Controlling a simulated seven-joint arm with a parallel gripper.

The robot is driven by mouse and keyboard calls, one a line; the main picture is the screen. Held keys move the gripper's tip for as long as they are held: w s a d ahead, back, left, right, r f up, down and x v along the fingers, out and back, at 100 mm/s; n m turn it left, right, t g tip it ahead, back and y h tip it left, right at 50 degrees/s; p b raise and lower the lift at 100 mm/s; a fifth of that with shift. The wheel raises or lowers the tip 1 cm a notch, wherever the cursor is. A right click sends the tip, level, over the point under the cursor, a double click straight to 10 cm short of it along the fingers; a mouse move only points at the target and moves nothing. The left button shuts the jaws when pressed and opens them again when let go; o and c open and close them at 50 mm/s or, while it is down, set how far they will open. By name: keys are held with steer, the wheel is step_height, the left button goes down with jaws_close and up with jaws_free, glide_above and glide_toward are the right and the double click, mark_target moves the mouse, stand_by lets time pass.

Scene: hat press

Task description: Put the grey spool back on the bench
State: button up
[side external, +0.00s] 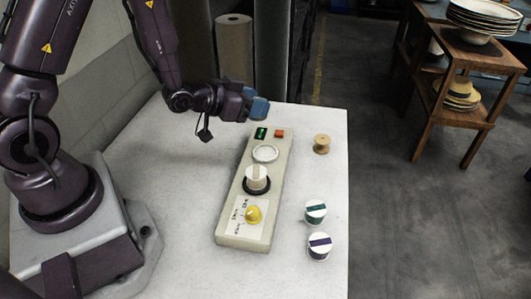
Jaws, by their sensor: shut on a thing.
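A white spool with a grey-beige band (256,177), which looks like the grey spool, stands upright on the black ring (245,188) of a long beige panel (231,228). My gripper (259,108) has blue fingertips and is beyond the panel's far end in the picture, apart from this spool. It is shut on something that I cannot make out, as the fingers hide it. The pale bench top (180,215) has bare room on both sides of the panel.
The panel also carries a yellow knob (253,215), a white round pad (265,153), a green switch (261,133) and an orange button (280,133).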

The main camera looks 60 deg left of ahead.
steer(key=shift+w+d+f+m+h, duration=0.15)
steer(key=shift+f+m+h, duration=0.35)
steer(key=shift+w+d+r+m+h, duration=0.1)
steer(key=shift+w+d+m+h, duration=0.05)
steer(key=shift+d+m+h, duration=0.2)
steer(key=shift+w+d+r+m+h, duration=0.1)
steer(key=shift+d+r+m+h, duration=0.15)
steer(key=shift+d+r+h, duration=0.15)
steer(key=shift+f, duration=0.1)
steer(key=shift+f, duration=0.1)
steer(key=shift+f, duration=4.7)
